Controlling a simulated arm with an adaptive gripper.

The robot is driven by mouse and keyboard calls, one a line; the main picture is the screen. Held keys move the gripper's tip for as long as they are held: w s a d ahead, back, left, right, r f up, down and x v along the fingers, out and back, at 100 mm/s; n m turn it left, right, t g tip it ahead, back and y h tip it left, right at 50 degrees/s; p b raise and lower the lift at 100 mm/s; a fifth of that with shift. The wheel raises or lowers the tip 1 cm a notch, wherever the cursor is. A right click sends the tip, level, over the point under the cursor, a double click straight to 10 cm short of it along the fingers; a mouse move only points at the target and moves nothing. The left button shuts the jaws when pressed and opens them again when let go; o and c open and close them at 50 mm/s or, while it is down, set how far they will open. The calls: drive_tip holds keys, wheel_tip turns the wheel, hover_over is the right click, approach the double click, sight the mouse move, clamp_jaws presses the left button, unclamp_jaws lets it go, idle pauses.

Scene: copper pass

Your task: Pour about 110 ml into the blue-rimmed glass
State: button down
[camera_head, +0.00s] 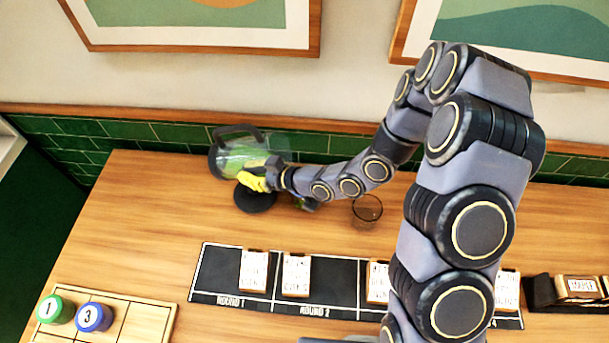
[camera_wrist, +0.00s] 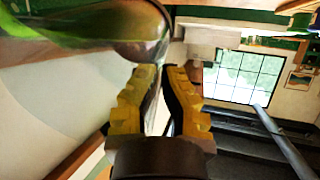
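A clear glass pitcher (camera_head: 232,158) with a dark rim and handle is at the back left, near the green tiles. My gripper (camera_head: 256,181), with yellow fingers, is at its near right side. In the wrist view the fingers (camera_wrist: 160,72) are close together on a narrow part of the pitcher, whose glass body (camera_wrist: 125,25) fills the top left. The exact contact is partly hidden. A clear drinking glass (camera_head: 367,211) stands upright right of the pitcher, below my forearm. Its rim looks dark; I cannot make out blue. The liquid level is unclear.
A black round coaster (camera_head: 255,199) lies below my gripper. A black mat (camera_head: 335,280) with several cards runs along the front. Bare table lies left of the coaster.

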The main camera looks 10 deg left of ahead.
drive_tip(key=shift+d+r+y+b, duration=0.15)
drive_tip(key=shift+r+y+b, duration=0.25)
drive_tip(key=shift+b, duration=0.75)
drive_tip(key=shift+d+r+y+b, duration=0.35)
drive_tip(key=shift+d+y+b, duration=0.3)
drive_tip(key=shift+b, duration=0.65)
idle(0.6)
drive_tip(key=shift+w+a+f+h, duration=0.1)
drive_tip(key=shift+a+f+h, duration=0.2)
drive_tip(key=shift+a+h, duration=0.25)
drive_tip(key=shift+w+a+f+h, duration=0.1)
drive_tip(key=shift+a+f+h, duration=0.15)
drive_tip(key=shift+a+h, duration=0.25)
drive_tip(key=shift+w+a+f+n+h, duration=0.2)
drive_tip(key=shift+n+h, duration=0.1)
drive_tip(key=shift+h, duration=0.3)
drive_tip(key=shift+w+r+h, duration=0.15)
drive_tip(key=shift+w+h, duration=0.05)
drive_tip(key=shift+h, duration=0.8)
drive_tip(key=shift+w+h+p, duration=0.1)
drive_tip(key=shift+h+p, duration=0.2)
drive_tip(key=shift+a, duration=0.15)
